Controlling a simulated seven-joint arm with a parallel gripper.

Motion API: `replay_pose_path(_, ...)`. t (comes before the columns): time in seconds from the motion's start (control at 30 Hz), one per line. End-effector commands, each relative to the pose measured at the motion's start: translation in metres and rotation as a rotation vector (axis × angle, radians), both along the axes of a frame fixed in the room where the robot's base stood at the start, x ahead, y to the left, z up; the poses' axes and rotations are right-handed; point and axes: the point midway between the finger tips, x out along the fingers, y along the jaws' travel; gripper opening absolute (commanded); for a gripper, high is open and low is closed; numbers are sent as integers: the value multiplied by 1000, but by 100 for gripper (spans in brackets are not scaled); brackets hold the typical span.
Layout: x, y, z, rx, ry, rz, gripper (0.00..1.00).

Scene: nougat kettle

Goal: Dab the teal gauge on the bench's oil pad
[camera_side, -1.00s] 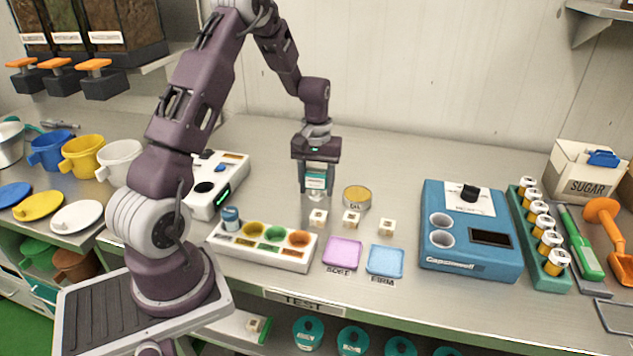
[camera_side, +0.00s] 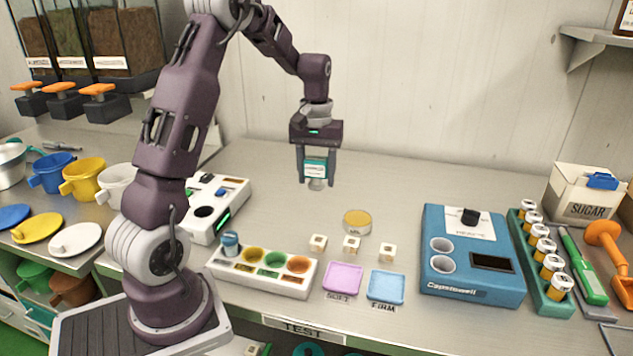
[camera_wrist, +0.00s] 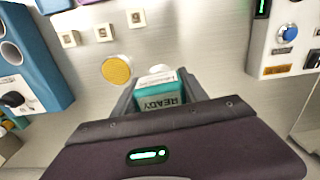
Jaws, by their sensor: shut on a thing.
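My gripper (camera_side: 317,172) is shut on the teal gauge (camera_side: 316,168) and holds it upright above the bench, its pale tip pointing down. In the wrist view the gauge (camera_wrist: 165,95) sits between the fingers, with a label reading "READY" upside down. The oil pad (camera_side: 357,222), a round yellow disc in a shallow tin, lies on the bench below and to the right of the gauge in the side view. In the wrist view the oil pad (camera_wrist: 116,70) lies to the left of the gauge, apart from it.
Several small pale cubes (camera_side: 318,242) stand in front of the oil pad. Nearby are a white rack with coloured wells (camera_side: 262,275), a pink tray (camera_side: 343,278), a blue tray (camera_side: 386,287) and a blue machine (camera_side: 470,265). The bench behind the pad is clear.

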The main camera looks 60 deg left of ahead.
Motion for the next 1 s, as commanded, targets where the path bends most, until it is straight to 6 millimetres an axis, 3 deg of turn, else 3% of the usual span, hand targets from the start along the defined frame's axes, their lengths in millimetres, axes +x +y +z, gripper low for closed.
replay_pose_path(0.07, 0, 0, 0, 0, 0, 0, 4)
replay_pose_path(0.1, 0, 0, 0, 0, 0, 0, 43)
replay_pose_path(0.23, 0, 0, 0, 0, 0, 0, 18)
replay_pose_path(0.27, 0, 0, 0, 1, -1, 0, 45)
replay_pose_path(0.4, 0, 0, 0, 1, -1, 0, 22)
replay_pose_path(0.53, 14, -10, -1, 1, -2, -4, 22)
replay_pose_path(0.8, 70, -63, -5, 0, -1, -4, 22)
replay_pose_path(1.0, 76, -70, -20, -1, 2, 1, 22)
